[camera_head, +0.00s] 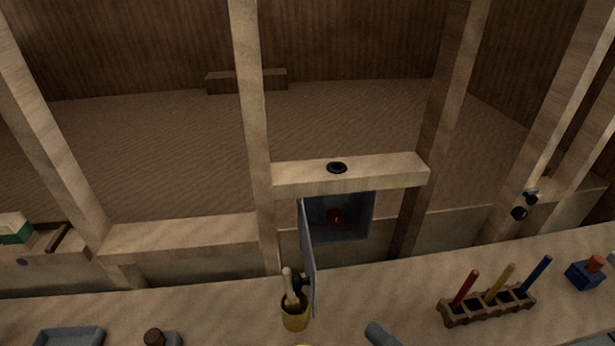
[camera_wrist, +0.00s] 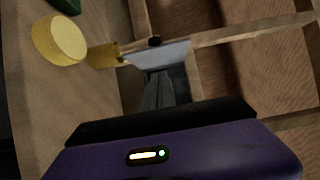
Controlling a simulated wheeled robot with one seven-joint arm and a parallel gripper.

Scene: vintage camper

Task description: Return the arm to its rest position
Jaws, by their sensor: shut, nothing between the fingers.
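In the wrist view my gripper (camera_wrist: 163,82) shows as dark fingers close together beyond the purple wrist housing (camera_wrist: 220,150). It is shut and empty. The fingers point toward a pale grey panel (camera_wrist: 158,54), which looks like the cabinet door; I cannot tell whether they touch it. In the head view I cannot make out my gripper clearly. The small grey cabinet (camera_head: 352,233) stands open there, its door (camera_head: 307,257) swung out toward the counter.
A yellow cup (camera_head: 295,318) with utensils stands beside the door. To the right are a wooden rack (camera_head: 487,305) with red, yellow and blue sticks and a blue box (camera_head: 584,275). A grey tray (camera_head: 68,338) lies at left. Wooden posts (camera_head: 252,100) rise behind the counter.

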